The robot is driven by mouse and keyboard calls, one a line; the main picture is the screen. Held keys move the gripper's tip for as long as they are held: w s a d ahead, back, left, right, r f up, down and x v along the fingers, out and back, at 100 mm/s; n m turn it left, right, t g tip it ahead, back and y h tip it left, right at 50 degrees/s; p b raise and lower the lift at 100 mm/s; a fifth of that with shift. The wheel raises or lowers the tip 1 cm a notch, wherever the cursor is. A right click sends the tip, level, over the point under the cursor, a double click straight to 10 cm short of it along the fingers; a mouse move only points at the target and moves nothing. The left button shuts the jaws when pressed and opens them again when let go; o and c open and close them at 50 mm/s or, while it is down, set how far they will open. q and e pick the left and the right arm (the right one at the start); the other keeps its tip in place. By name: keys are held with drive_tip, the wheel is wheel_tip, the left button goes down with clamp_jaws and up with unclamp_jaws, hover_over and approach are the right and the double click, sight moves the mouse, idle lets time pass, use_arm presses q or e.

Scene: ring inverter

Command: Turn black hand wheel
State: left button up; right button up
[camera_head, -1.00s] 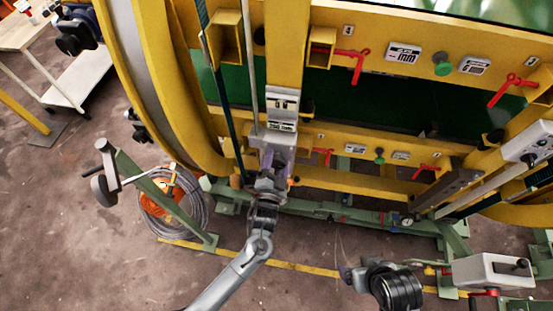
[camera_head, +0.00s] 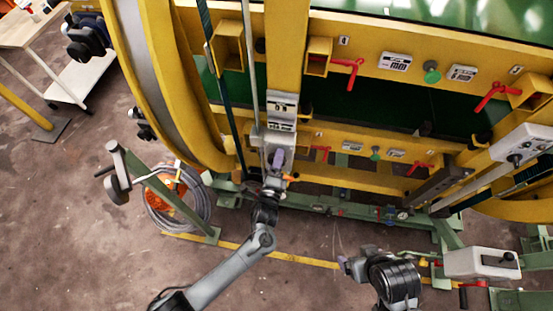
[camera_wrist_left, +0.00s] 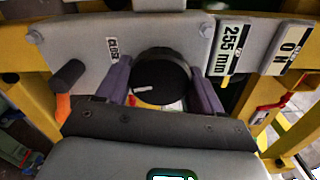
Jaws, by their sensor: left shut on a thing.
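The black hand wheel (camera_wrist_left: 160,77) sits on a grey panel (camera_wrist_left: 78,45) and carries a light pointer mark. My left gripper (camera_wrist_left: 161,80) has one purple finger on each side of the wheel and is shut on it. In the head view, my left gripper (camera_head: 277,160) is at the grey box (camera_head: 280,125) on the yellow frame and hides the wheel. My right arm (camera_head: 390,278) is at the lower right; only a small purple part shows at its end, so its jaw state is unclear.
A black knob (camera_wrist_left: 68,74) sticks out left of the wheel. A "255 mm" label (camera_wrist_left: 230,48) is on the right. Red levers (camera_head: 348,72) stand on the yellow frame. A green post (camera_head: 165,190) and coiled cable (camera_head: 190,205) stand left of my arm.

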use_arm(q)
drive_tip(key=m+p, duration=0.1)
drive_tip(key=m, duration=0.2)
drive_tip(key=shift+r+m, duration=0.1)
drive_tip(key=shift+m, duration=0.3)
drive_tip(key=m+p, duration=0.1)
drive_tip(key=m, duration=0.2)
drive_tip(key=shift+m, duration=0.3)
drive_tip(key=m+p, duration=0.2)
drive_tip(key=m, duration=0.4)
drive_tip(key=m+p, duration=0.1)
drive_tip(key=m, duration=0.5)
drive_tip(key=shift+m, duration=0.4)
drive_tip(key=m, duration=0.6)
drive_tip(key=shift+a+f, duration=0.15)
drive_tip(key=shift+f, duration=0.05)
drive_tip(key=o, duration=1)
drive_tip(key=shift+o, duration=0.2)
